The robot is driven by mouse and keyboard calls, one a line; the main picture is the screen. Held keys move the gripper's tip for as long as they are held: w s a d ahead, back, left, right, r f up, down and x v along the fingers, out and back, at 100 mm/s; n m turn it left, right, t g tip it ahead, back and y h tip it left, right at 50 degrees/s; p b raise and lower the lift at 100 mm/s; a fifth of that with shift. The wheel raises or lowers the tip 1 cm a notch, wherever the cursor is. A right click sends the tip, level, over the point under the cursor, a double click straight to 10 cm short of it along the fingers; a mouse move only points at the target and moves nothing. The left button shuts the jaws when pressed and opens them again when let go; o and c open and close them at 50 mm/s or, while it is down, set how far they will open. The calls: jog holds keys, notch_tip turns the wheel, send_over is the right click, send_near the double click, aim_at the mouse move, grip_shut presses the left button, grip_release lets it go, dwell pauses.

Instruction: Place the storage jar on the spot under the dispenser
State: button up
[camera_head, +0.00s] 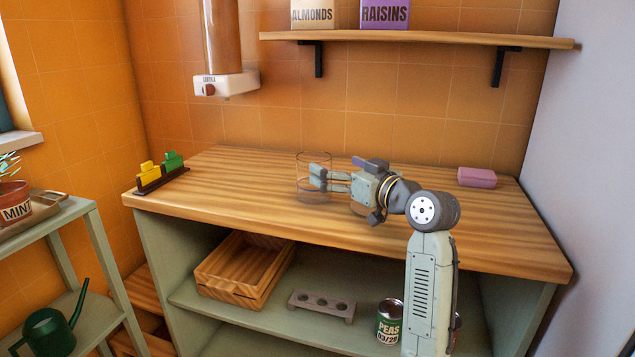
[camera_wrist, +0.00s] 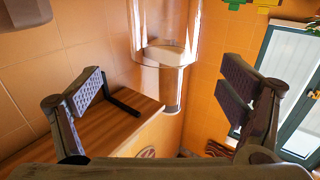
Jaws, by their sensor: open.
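The clear glass storage jar (camera_head: 302,166) stands upright on the wooden counter (camera_head: 225,190), left of my arm. The dispenser (camera_head: 232,84), a white block with a dark knob under a brown-filled tube, hangs on the back wall to the jar's left. No mark shows on the counter below it. My gripper (camera_head: 320,178) is open, its fingers level with the jar and overlapping it in the head view. In the wrist view the jar (camera_wrist: 150,25) shows at the top middle, between the spread fingers (camera_wrist: 163,92) sideways; I cannot tell whether they touch it. The dispenser shows through and below it.
A rack with yellow and green pieces (camera_head: 160,172) stands at the counter's left end. A wall shelf (camera_head: 420,39) holds almonds and raisins boxes. The counter under the dispenser looks clear.

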aim_at(305, 155)
jog(key=shift+x, duration=0.95)
jog(key=shift+a+f+p+x, duration=0.15)
jog(key=shift+p+x, duration=0.45)
jog(key=shift+x, duration=0.8)
jog(key=shift+a+f+p+x, duration=0.15)
jog(key=shift+p+x, duration=0.4)
jog(key=shift+x, duration=0.8)
jog(key=shift+s, duration=0.15)
jog(key=shift+c, duration=0.2)
jog(key=shift+d, duration=0.1)
jog(key=c, duration=2)
jog(key=shift+o, duration=0.2)
jog(key=shift+r, duration=0.1)
